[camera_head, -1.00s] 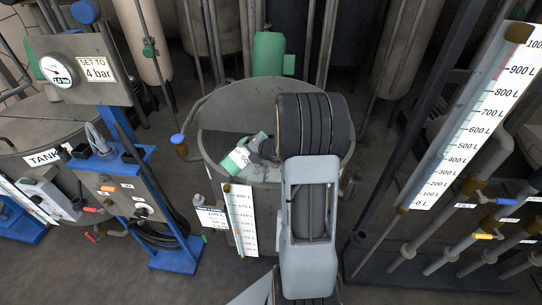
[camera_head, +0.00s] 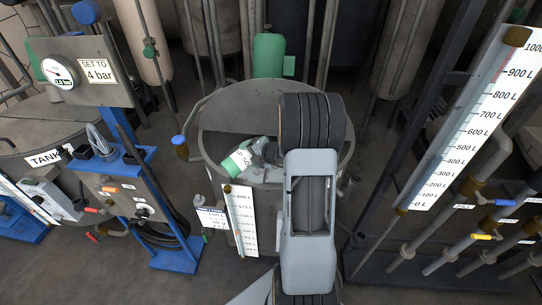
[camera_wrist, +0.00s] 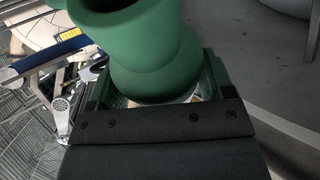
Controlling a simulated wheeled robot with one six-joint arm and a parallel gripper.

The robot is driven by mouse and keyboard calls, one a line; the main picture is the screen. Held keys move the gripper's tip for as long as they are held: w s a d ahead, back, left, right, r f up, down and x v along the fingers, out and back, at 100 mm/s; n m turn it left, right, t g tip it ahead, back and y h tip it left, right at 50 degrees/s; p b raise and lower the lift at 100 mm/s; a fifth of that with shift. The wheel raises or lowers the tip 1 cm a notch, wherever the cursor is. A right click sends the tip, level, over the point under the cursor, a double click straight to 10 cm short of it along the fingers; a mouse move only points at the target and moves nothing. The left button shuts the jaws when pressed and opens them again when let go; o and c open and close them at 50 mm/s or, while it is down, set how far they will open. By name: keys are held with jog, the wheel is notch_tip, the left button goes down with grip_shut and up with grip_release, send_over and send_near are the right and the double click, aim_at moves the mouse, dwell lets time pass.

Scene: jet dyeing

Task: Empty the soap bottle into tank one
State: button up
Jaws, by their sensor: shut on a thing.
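The soap bottle (camera_head: 244,158), green with a white label, is held tilted over the round grey tank (camera_head: 210,120) in the middle of the head view. Its lower-left end points down toward the front of the tank's top. My gripper (camera_head: 262,151) is shut on the bottle, partly hidden by my arm in the head view. In the wrist view the green bottle (camera_wrist: 150,45) fills the upper middle, between the jaws, with a dark round opening at its upper left. I see no liquid leaving it. Another tank (camera_head: 25,130), labelled "TANK" with its number hard to read, stands at left.
A white level scale (camera_head: 242,220) is on the middle tank's front. A blue stand with a gauge (camera_head: 57,72) and a "SET TO 4 bar" sign (camera_head: 97,69) is at left. A large litre scale (camera_head: 470,125) and valve pipes stand at right.

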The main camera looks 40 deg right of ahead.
jog(key=shift+d+m+y+p, duration=0.35)
jog(key=shift+m+y+p, duration=0.05)
jog(key=shift+p, duration=0.4)
jog(key=shift+d+f+m+y+p, duration=0.1)
jog(key=shift+f+m+y+p, duration=0.3)
jog(key=shift+f, duration=0.5)
dwell(1.0)
jog(key=shift+d+f+m+t+y+p, duration=0.15)
jog(key=shift+m+t+y+p, duration=0.15)
jog(key=shift+m+y+p, duration=0.25)
dwell(0.5)
dwell(0.3)
jog(key=shift+d+r+m+t+y+p, duration=0.35)
jog(key=shift+r+m+y, duration=0.2)
jog(key=shift+r+y, duration=0.1)
dwell(1.0)
jog(key=shift+a+f, duration=0.1)
jog(key=shift+f, duration=0.05)
